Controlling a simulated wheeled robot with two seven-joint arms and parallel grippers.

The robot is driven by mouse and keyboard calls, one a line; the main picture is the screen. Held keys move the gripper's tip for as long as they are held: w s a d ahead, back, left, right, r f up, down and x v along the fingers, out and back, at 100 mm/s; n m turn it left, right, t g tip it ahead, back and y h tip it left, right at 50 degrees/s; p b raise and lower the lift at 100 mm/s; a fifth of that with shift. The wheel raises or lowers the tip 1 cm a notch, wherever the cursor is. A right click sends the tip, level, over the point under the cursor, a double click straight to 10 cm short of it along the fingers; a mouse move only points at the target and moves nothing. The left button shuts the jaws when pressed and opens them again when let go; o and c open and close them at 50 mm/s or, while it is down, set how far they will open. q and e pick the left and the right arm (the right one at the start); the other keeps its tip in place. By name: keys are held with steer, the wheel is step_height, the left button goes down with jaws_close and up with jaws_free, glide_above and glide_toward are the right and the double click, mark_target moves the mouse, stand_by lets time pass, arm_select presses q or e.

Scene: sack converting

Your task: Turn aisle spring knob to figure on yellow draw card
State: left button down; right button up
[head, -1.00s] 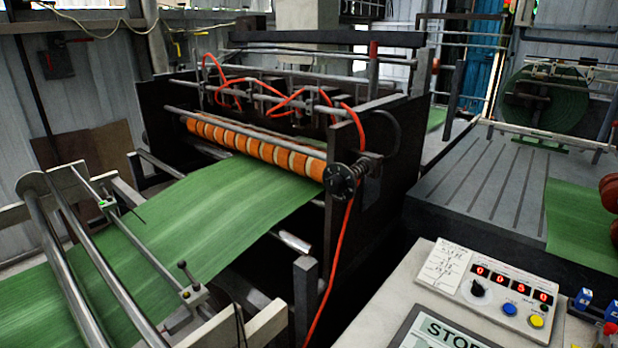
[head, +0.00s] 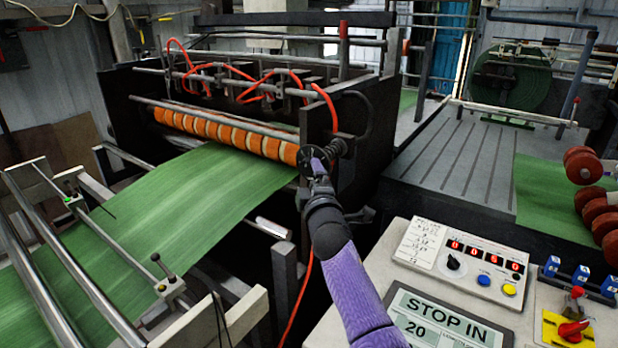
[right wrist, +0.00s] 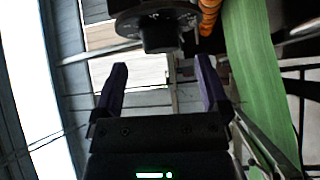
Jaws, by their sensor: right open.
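The spring knob is a dark round disc (head: 314,158) with a coil spring behind it, on the near end of the orange-ringed roller frame. My right gripper (head: 316,172) is at the knob in the head view and partly covers it. In the right wrist view the gripper (right wrist: 160,66) is open, its two purple fingers apart. The knob's dark hub (right wrist: 160,35) is just beyond the fingertips, between their lines, not clasped. A pale card (head: 424,242) with handwritten lines lies on the control panel; its figures are too small to read. My left gripper is not in view.
The control panel (head: 470,262) has red digits, a black dial, and blue and yellow buttons. A STOP IN screen (head: 440,318) is below it. A red switch (head: 572,330) sits on a yellow plate. Green sheet (head: 190,200) runs under the rollers. A red hose hangs below the knob.

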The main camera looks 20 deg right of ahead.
mark_target(309, 170)
steer(key=x, duration=0.1)
steer(key=b+x, duration=0.1)
steer(key=shift+w+d+f, duration=0.1)
steer(key=shift+w+f, duration=0.1)
steer(key=shift+w, duration=0.15)
steer(key=shift+w+d+r+b, duration=0.1)
steer(key=shift+w+r+b, duration=0.05)
steer(key=shift+w+b, duration=0.3)
steer(key=shift+w+r, duration=0.1)
steer(key=shift+r, duration=0.05)
